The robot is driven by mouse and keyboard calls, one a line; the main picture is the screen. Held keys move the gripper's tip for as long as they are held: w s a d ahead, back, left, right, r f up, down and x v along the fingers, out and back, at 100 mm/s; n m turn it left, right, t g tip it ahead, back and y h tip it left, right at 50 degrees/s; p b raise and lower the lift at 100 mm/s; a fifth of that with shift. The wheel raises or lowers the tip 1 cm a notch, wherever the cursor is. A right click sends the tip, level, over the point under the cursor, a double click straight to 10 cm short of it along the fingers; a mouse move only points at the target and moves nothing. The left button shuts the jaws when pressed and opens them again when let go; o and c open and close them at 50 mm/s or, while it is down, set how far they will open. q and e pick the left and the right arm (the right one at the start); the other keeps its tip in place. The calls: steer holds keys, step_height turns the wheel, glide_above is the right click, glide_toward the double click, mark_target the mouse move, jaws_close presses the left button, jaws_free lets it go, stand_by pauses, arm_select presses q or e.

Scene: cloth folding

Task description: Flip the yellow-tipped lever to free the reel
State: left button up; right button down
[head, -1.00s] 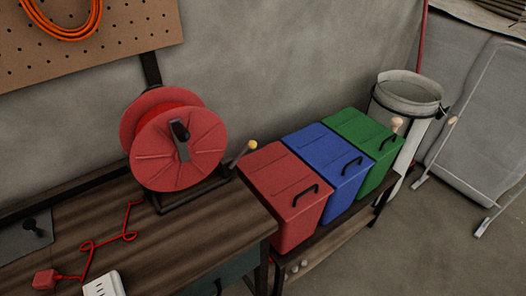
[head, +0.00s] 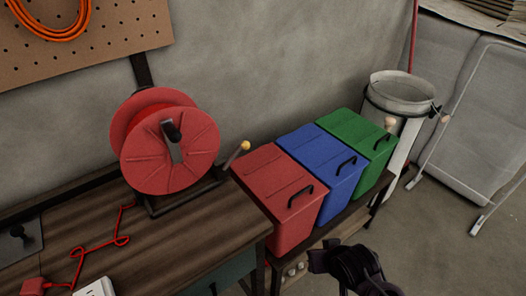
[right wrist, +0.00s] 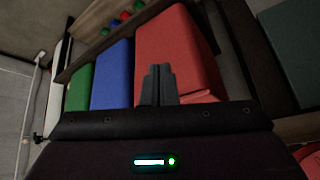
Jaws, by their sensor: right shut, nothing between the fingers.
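The red reel (head: 170,145) stands on its black frame on the wooden bench at the left of the head view, with a black crank handle on its face. The yellow-tipped lever (head: 238,156) sticks up at a slant from the frame's right side, beside the red bin. My right gripper (head: 335,258) is low in the head view, in front of the bins and well apart from the lever. In the right wrist view its fingers (right wrist: 157,84) are together and empty, seen against the red bin. The lever is not clear in the wrist view. My left gripper is out of view.
A red bin (head: 283,205), a blue bin (head: 325,163) and a green bin (head: 358,142) stand in a row on a low shelf right of the bench. A red cord (head: 100,245) lies on the bench (head: 185,240). A grey bucket (head: 402,92) stands behind.

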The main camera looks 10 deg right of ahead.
steer(key=w+a+r+m+t+y, duration=0.1)
steer(key=w+r+m+t+y, duration=0.25)
steer(key=w, duration=0.35)
steer(key=w+a+r+m+t+y, duration=0.2)
steer(key=w+r+y, duration=0.1)
steer(key=w+r, duration=0.25)
step_height(320, 180, up, 7)
steer(key=w+d+m+y, duration=0.2)
steer(key=m+y, duration=0.3)
steer(key=y, duration=0.3)
steer(key=shift+w+d, duration=0.15)
steer(key=shift+w, duration=0.15)
steer(key=s+a+p+x, duration=0.1)
steer(key=s+p+x, duration=0.1)
steer(key=x, duration=1)
steer(key=shift+a+r, duration=0.4)
steer(key=shift+a, duration=0.3)
steer(key=shift+w, duration=0.1)
